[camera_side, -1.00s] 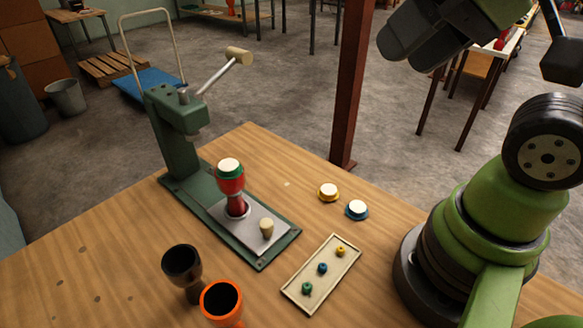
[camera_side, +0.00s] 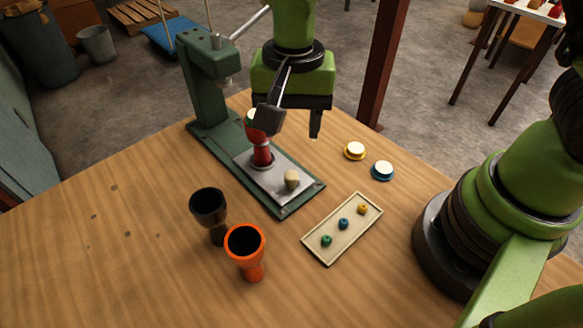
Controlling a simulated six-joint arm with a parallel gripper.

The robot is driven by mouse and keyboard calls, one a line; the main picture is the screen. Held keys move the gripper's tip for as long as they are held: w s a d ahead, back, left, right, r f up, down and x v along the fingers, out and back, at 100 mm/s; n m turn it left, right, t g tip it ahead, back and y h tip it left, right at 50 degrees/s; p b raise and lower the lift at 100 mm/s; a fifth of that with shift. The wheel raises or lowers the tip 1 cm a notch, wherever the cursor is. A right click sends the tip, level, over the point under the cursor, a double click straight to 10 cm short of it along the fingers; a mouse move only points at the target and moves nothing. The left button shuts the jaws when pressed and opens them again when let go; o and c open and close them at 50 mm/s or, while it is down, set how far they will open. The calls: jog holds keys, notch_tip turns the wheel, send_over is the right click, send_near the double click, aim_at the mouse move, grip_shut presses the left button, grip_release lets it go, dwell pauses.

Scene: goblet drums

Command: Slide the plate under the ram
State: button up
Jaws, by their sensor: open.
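The green press with its ram (camera_side: 226,82) stands at the back left of the table. The grey sliding plate (camera_side: 274,182) lies on the front of the press base, out in front of the ram. A red goblet drum (camera_side: 261,155) stands upright on the plate, its top mostly hidden behind a finger of my gripper. A cream knob (camera_side: 291,179) sticks up at the plate's front end. My gripper (camera_side: 290,132) is open above the plate, one finger in front of the drum's top and the other to the right. I cannot tell whether it touches the drum.
A black goblet (camera_side: 208,210) and an orange goblet (camera_side: 245,246) stand left of the base's front. A shallow tray (camera_side: 343,228) holds small coloured pieces. A yellow-rimmed disc (camera_side: 354,151) and a blue-rimmed disc (camera_side: 382,170) lie to the right. The table's left side is clear.

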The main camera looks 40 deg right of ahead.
aim_at(291, 174)
notch_tip(291, 174, down, 10)
jog(key=shift+a+f, duration=0.1)
jog(key=shift+f, duration=0.15)
grip_shut()
dwell(0.3)
